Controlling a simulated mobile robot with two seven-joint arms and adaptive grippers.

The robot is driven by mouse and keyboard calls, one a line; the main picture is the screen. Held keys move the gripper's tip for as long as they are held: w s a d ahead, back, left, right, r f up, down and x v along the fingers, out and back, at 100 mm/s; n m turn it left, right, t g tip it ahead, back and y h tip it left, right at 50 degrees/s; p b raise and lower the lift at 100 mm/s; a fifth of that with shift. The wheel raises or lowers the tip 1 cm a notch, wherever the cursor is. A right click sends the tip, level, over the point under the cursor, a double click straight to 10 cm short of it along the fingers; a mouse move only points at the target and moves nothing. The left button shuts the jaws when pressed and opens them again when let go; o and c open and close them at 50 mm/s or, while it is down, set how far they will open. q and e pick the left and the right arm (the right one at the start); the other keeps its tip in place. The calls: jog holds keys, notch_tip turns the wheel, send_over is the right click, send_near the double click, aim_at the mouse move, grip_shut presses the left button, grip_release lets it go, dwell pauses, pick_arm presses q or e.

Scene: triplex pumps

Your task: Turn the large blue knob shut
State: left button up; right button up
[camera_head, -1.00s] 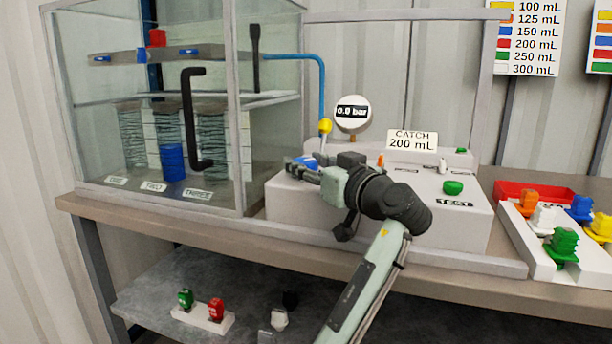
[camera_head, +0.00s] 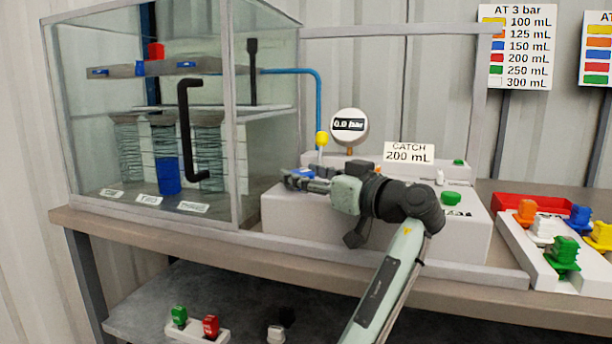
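The large blue knob (camera_head: 304,172) sits on the left of the white pump box (camera_head: 285,212) and is mostly hidden behind my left gripper's fingers. My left gripper (camera_head: 303,180) reaches in over the box from the right, its fingers pointing left, at or just in front of the knob. The fingers overlap the blue in the picture; whether they touch it or are closed on it cannot be made out. My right gripper is not in view.
A yellow-topped lever (camera_head: 321,139) and a round gauge (camera_head: 349,125) stand just behind the knob. A glass tank (camera_head: 232,150) stands close on the left. A green button (camera_head: 451,198) and a tray of coloured plugs (camera_head: 520,240) are on the right.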

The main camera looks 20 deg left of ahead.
aim_at(306, 174)
pick_arm(q)
jog(key=shift+o, duration=1.1)
jog(key=shift+r, duration=0.2)
notch_tip(306, 174, up, 10)
jog(key=shift+f, duration=0.15)
